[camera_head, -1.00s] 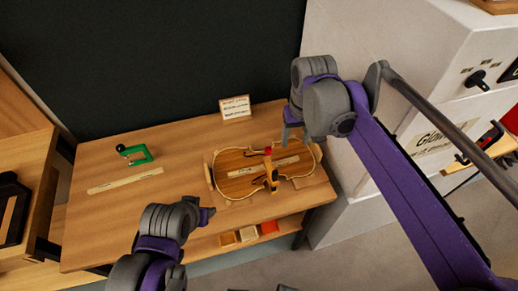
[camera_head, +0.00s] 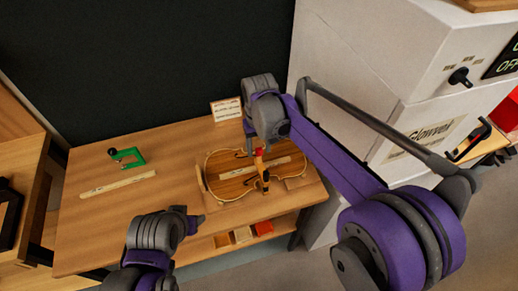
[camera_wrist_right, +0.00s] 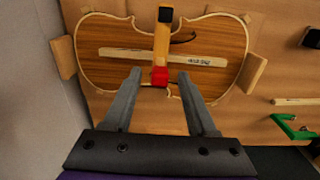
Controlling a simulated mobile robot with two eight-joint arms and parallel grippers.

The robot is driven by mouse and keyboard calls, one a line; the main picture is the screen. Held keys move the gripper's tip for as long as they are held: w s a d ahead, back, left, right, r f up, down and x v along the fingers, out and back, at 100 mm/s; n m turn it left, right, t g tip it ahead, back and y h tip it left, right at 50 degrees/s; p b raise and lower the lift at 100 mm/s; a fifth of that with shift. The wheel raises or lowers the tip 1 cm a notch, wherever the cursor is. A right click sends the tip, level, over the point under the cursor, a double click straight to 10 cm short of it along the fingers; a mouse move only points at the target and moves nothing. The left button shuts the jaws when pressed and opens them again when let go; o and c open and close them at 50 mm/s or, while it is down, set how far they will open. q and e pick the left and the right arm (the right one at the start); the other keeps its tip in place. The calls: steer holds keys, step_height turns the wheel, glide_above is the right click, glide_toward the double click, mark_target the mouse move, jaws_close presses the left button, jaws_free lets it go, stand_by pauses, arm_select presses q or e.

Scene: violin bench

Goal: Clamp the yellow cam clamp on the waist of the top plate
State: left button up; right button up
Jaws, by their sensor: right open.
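The yellow cam clamp (camera_head: 262,172) is at the waist of the violin top plate (camera_head: 222,190), its bar lying across the middle. Its red end is on the far side and its black end at the near edge. In the right wrist view, the clamp (camera_wrist_right: 161,42) crosses the plate (camera_wrist_right: 225,42) and a pale strip. My right gripper (camera_head: 250,143) is above the far side of the plate. In its wrist view the open fingers (camera_wrist_right: 159,77) stand either side of the red end, with gaps. My left gripper (camera_head: 196,219) is near the bench's front edge, its jaws unclear.
A green clamp (camera_head: 127,158) and a pale strip (camera_head: 118,184) lie on the left of the bench (camera_head: 95,220). Wooden blocks (camera_wrist_right: 252,72) flank the plate. A small sign (camera_head: 226,109) stands behind it. A white cabinet (camera_head: 390,60) is close on the right.

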steer(key=shift+f, duration=0.45)
jaws_close()
